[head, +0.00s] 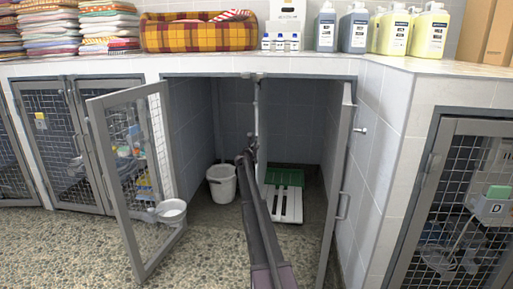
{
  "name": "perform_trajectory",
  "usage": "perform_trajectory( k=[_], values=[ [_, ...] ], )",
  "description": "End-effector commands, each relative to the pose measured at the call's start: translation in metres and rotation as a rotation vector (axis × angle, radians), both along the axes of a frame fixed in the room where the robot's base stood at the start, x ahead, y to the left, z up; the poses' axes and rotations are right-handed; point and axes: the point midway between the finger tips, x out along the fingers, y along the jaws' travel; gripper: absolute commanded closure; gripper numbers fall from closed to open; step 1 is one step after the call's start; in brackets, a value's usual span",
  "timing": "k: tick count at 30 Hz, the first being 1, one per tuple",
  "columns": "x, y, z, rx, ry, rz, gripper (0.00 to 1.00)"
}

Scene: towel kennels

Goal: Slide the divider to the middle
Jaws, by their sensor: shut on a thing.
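The divider (257,112) is a thin upright panel seen nearly edge-on inside the open kennel. It hangs from a rail along the top of the opening and stands near the middle of the opening in the picture. My gripper (250,148) is at the divider's front edge, at about mid height, and is shut on it. My dark arm runs up from the bottom of the head view and hides the divider's lower part. The fingers are small and dark, so the exact grip is hard to make out.
Left of the divider stands a white bucket (222,184); right of it lie a green tray (286,176) and a white slatted board (287,204). The left mesh door (130,180) with a bowl (171,211) and the right door (338,185) stand open, flanking my arm.

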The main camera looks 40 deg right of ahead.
Motion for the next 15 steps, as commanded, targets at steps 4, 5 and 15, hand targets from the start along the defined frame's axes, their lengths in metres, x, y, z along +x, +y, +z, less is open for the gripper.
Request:
perform_trajectory(
  k=[4, 5, 15],
  values=[
    [0.005, 0.004, 0.000, 0.000, 0.000, 0.017, 1.00],
    [0.004, 0.003, 0.000, 0.000, 0.000, 0.017, 1.00],
    [0.000, -0.005, 0.000, 0.000, 0.000, 0.009, 0.48]
  ],
)
